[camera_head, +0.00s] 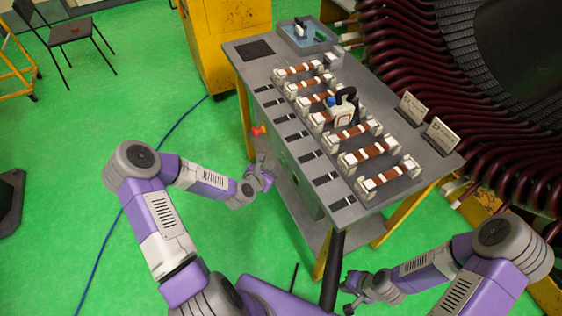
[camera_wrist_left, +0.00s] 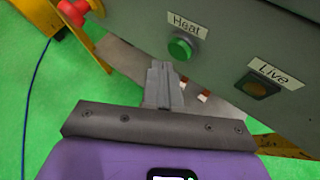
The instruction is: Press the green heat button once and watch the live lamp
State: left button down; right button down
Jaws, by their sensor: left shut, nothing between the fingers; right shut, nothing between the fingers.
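The green heat button (camera_wrist_left: 180,48) sits on a grey panel under a "Heat" label in the left wrist view. The live lamp (camera_wrist_left: 257,86) is a dark amber square in a black frame under a "Live" label, with no clear glow. My left gripper (camera_wrist_left: 161,66) is shut and empty. In that picture its tips lie just below and left of the button; I cannot tell how far they are from the panel. In the head view my left gripper (camera_head: 265,174) is beside the bench's left side. My right gripper (camera_head: 350,290) is shut and empty, low in front of the bench.
A red knob (camera_wrist_left: 72,12) on a yellow mount sticks out left of the button. The grey bench top (camera_head: 262,75) carries several copper-wound bars and a black-handled white device (camera_head: 342,106). A large stator with dark red coils stands right of it. Green floor is open to the left.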

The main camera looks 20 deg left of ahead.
pick_arm(q)
jog(key=shift+w+d, duration=0.3)
jog(key=shift+w, duration=0.05)
jog(key=shift+w+d, duration=0.25)
jog(key=shift+w, duration=0.05)
dwell(1.4)
jog(key=shift+s+a, duration=0.55)
jog(key=shift+s, duration=0.1)
jog(key=shift+s+a+p, duration=0.35)
jog(key=shift+s+a, duration=1.25)
jog(key=shift+s, duration=0.3)
dwell(1.4)
